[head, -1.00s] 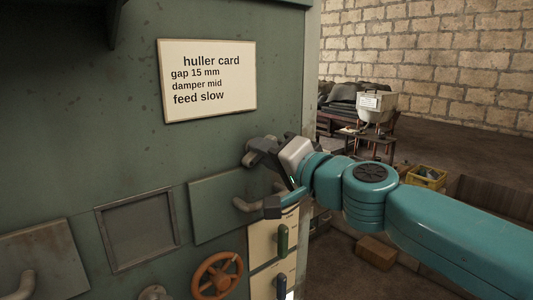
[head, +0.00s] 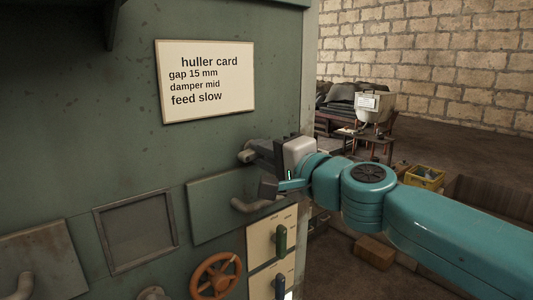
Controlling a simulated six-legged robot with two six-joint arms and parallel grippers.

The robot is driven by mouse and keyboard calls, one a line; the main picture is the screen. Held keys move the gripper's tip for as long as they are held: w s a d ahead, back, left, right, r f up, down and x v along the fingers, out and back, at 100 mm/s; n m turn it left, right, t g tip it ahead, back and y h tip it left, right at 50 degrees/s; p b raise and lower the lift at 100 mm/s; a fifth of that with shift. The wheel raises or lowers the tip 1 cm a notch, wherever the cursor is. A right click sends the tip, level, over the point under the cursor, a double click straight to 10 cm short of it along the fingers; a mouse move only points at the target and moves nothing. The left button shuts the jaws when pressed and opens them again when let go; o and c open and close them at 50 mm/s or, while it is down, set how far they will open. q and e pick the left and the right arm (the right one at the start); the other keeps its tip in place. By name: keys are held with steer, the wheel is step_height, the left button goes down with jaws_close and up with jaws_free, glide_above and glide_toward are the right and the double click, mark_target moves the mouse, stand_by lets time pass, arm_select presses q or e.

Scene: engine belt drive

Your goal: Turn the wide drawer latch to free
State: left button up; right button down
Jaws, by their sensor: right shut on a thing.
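The wide drawer (head: 210,222) is a green panel in the machine's front, with a bent grey handle (head: 240,206) at its right. The latch (head: 246,156) is a small grey piece just above the drawer's upper right. Most of it is hidden behind my right gripper (head: 264,170). That gripper reaches in from the right and its dark fingers are closed on the latch. The latch's exact angle cannot be told. My left gripper is not in view.
A huller card (head: 205,112) hangs above. A framed recess (head: 138,230) is left of the drawer. A yellow crate (head: 424,178) and a small table (head: 372,139) stand in the room behind.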

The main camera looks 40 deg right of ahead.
steer(key=shift+a+m, duration=0.1)
steer(key=shift+m, duration=0.5)
steer(key=c, duration=1.3)
jaws_free()
steer(key=shift+c, duration=0.2)
steer(key=shift+a, duration=0.1)
steer(key=s+d, duration=0.1)
steer(key=s, duration=1.5)
steer(key=shift+d+m, duration=0.25)
steer(key=shift+m, duration=0.05)
